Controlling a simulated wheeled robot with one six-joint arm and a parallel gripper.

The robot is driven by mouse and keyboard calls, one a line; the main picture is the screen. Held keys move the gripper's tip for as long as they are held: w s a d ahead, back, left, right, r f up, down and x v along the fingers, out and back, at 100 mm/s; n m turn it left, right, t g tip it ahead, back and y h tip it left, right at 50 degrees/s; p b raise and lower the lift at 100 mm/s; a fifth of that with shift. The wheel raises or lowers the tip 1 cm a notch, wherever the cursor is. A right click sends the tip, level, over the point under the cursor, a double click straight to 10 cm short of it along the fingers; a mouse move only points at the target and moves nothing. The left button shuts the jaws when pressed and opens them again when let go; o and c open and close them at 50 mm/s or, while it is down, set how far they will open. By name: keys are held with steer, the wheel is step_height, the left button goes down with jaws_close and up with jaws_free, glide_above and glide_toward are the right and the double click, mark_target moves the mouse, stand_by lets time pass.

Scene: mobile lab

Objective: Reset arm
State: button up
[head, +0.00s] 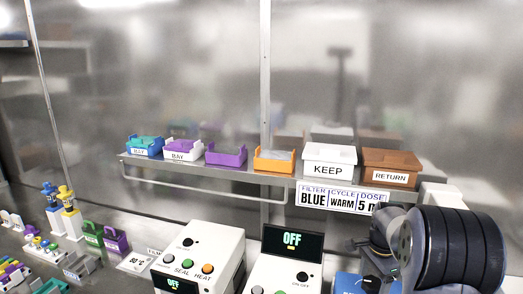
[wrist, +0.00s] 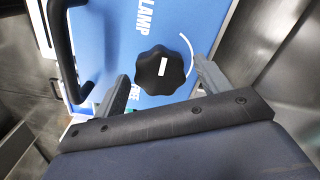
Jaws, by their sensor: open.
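In the wrist view, my gripper (wrist: 160,70) is open, with one grey finger on each side of a black lobed knob (wrist: 160,82). The knob has a white mark and sits on a blue panel (wrist: 120,40) with lettering that reads "LAMP", cut off at the edge. The fingers look apart from the knob, but how far above it they are I cannot tell. In the head view, my dark arm fills the lower right and hides the fingers. A blue surface (head: 347,283) shows beside it.
A shelf (head: 280,178) on the back wall holds coloured trays, a white KEEP bin (head: 329,160) and a brown RETURN bin (head: 391,169). Two white devices with OFF displays (head: 210,250) (head: 292,240) stand left of my arm. A black handle (wrist: 62,50) rises near my left finger.

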mark_target(373, 282)
step_height(373, 282, up, 11)
steer(key=b, duration=0.1)
step_height(373, 282, down, 10)
steer(key=shift+f+p, duration=0.2)
steer(key=shift+p, duration=0.35)
steer(key=shift+f, duration=0.35)
steer(key=n, duration=2.3)
steer(key=shift+n+b, duration=0.4)
